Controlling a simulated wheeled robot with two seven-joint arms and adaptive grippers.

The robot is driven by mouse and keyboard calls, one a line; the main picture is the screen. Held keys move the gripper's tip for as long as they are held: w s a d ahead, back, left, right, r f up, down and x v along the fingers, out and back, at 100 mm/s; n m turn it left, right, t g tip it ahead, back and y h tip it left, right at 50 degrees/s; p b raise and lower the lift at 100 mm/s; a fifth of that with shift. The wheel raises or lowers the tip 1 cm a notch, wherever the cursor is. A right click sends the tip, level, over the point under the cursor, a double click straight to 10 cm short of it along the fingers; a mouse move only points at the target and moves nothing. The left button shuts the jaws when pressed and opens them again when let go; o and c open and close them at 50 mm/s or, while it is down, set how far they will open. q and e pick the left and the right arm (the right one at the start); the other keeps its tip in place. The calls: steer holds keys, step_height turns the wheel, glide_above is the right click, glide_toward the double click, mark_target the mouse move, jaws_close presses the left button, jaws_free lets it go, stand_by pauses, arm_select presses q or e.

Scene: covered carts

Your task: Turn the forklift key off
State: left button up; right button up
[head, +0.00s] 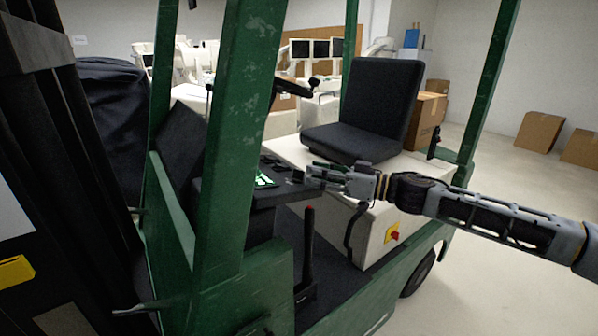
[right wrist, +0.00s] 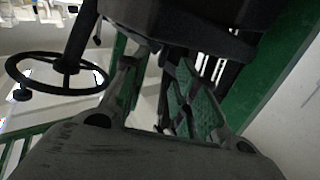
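The green forklift (head: 228,140) fills the middle of the head view. Its dark dashboard (head: 262,197) carries a small lit green display (head: 264,180). My right gripper (head: 310,176) reaches in from the right, its fingertips at the dashboard's right end. A small dark block sits by the tips; I cannot tell if it is the key. In the right wrist view, my right gripper's fingers (right wrist: 155,68) stand apart with a gap between them, below a dark panel (right wrist: 185,25). The key is not clearly seen in either view. My left gripper is not in view.
The steering wheel (right wrist: 58,88) is at left in the wrist view. The black seat (head: 366,105) stands behind my right gripper. A red-tipped lever (head: 308,245) rises below it. Green posts frame the cab. Boxes (head: 540,131) stand far right; the floor there is clear.

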mark_target(299, 170)
steer(key=shift+x, duration=2.75)
jaws_close()
